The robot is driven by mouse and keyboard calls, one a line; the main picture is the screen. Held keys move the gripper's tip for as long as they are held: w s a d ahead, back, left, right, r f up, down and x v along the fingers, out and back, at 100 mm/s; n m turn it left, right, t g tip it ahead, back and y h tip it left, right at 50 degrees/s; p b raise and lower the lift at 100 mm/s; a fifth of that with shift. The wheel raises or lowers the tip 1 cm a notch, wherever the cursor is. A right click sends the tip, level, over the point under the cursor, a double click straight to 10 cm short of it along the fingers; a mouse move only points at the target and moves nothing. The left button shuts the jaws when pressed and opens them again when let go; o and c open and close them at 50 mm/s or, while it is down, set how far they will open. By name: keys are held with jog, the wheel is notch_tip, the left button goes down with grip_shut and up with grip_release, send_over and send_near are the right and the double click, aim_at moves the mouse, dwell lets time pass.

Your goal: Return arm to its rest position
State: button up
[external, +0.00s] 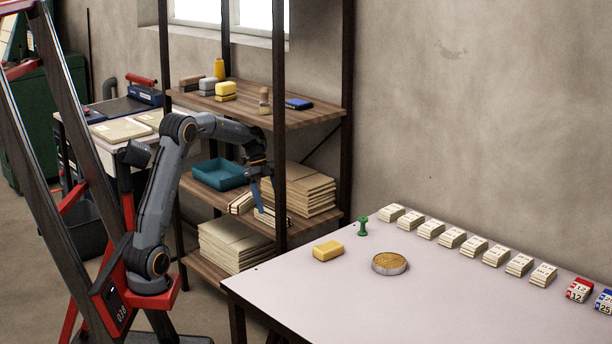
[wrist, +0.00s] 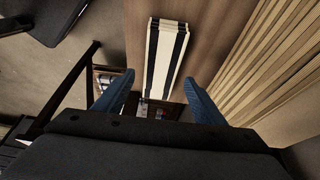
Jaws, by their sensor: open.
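My grey arm reaches from its red base over to the wooden shelf unit. My gripper (external: 262,197) hangs in front of the middle shelf (external: 215,205), fingers pointing down. In the external view, my gripper partly hides the small cream stacks (external: 241,203) on that shelf.
A teal tray (external: 219,174) and a tall stack of flat boards (external: 308,190) share the middle shelf. A dark upright post (external: 280,130) stands close by my gripper. The white table (external: 330,300) holds a yellow block (external: 328,250), a round tin (external: 390,264) and cream stacks (external: 431,229).

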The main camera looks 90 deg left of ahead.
dwell(0.3)
jog(key=shift+s+a+r+n+y+b, duration=0.1)
jog(key=shift+s+a+n+y+b, duration=0.1)
jog(key=shift+s+a+n+b, duration=0.3)
jog(key=shift+s+a+r+n+y+b, duration=0.15)
jog(key=shift+s+n+y+b, duration=0.1)
jog(key=shift+n+b, duration=0.4)
jog(key=s+d+f+n+g+y+p, duration=0.1)
jog(key=s+d+f+n, duration=0.25)
jog(key=d, duration=0.55)
jog(key=s+d+f+n+g+y+p, duration=0.1)
jog(key=s+d+f+n+y, duration=0.1)
jog(key=s+d+n, duration=0.5)
jog(key=s+d+f+n+g+y, duration=0.1)
jog(key=s+d+f+n, duration=0.15)
jog(key=d, duration=0.85)
jog(key=d+r+m+h+p, duration=0.1)
jog(key=d+r+m+p, duration=0.2)
jog(key=d+r+p, duration=0.7)
jog(key=d+r+m+p, duration=0.3)
jog(key=d+r+p, duration=0.7)
jog(key=p, duration=1.4)
notch_tip(320, 180, up, 6)
jog(key=shift+d+f+h, duration=0.1)
jog(key=shift+d+h, duration=0.15)
jog(key=shift+h, duration=0.1)
